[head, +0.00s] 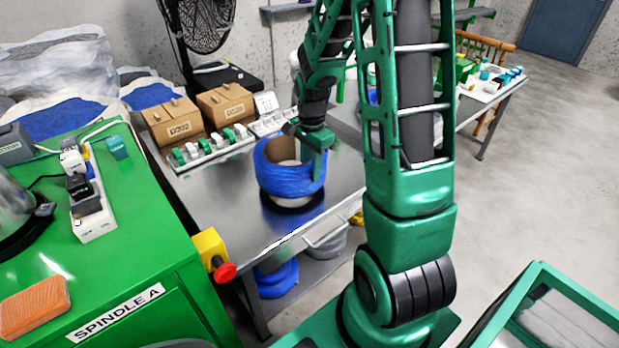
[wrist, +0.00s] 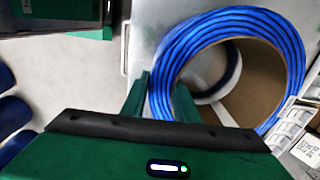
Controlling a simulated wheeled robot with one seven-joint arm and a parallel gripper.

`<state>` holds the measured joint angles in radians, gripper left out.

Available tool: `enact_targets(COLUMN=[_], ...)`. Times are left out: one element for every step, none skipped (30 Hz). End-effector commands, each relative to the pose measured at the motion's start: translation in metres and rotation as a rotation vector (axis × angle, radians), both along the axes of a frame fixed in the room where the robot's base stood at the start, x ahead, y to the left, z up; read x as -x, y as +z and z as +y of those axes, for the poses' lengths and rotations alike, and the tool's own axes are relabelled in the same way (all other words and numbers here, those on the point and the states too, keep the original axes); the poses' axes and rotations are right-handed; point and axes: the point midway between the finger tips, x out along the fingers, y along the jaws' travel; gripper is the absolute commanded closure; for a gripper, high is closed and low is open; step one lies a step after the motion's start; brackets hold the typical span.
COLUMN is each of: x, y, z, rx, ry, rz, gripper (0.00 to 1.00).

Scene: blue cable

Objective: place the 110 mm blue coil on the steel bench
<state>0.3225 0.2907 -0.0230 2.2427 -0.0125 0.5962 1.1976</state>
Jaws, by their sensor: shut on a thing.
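The blue coil (head: 283,180) is a thick ring of blue cable with a brown inner core. It is upright over the front part of the steel bench (head: 225,195). A dark reflection shows just below it, and it looks slightly above the bench top. My gripper (head: 317,165) is shut on the coil's near right wall. In the wrist view, the coil (wrist: 222,25) shows from above, and my gripper (wrist: 160,100) has one finger outside the ring and one inside. The bench (wrist: 150,30) shows beside the ring there.
Cardboard boxes (head: 172,121) and a rack of small green and white parts (head: 216,145) line the bench's back. A green machine (head: 130,240) with a red button (head: 225,272) stands left.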

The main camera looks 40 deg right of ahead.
Motion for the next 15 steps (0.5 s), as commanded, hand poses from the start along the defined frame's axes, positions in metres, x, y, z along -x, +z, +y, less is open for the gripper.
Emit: enact_targets(x=[0.0, 0.0, 0.0, 0.0, 0.0, 0.0, 0.0, 0.0, -0.001, -0.001, -0.001, -0.001, -0.001, 0.0, 0.001], y=[-0.005, -0.009, -0.014, -0.018, -0.022, -0.026, -0.029, -0.031, -0.033, -0.034, -0.034, -0.034, -0.034, -0.034, -0.034], z=[0.0, 0.0, 0.0, 0.0, 0.0, 0.0, 0.0, 0.0, 0.0, 0.0, 0.0, 0.0, 0.0, 0.0, 0.001], rx=[0.0, -0.001, -0.001, -0.001, -0.001, -0.001, 0.0, 0.0, 0.0, 0.0, 0.0, 0.0, 0.0, 0.0, -0.001], ry=[0.0, 0.0, 0.0, 0.0, 0.0, 0.0, 0.0, 0.0, 0.0, 0.0, 0.0, 0.0, 0.0, 0.0, 0.0], rz=[0.0, 0.001, 0.002, 0.001, 0.001, 0.001, 0.0, 0.0, -0.001, -0.001, -0.002, -0.002, -0.002, -0.001, 0.002], gripper=[1.0, 1.0, 1.0, 1.0, 1.0, 1.0, 1.0, 1.0, 1.0, 1.0, 1.0, 1.0, 1.0, 1.0, 0.71])
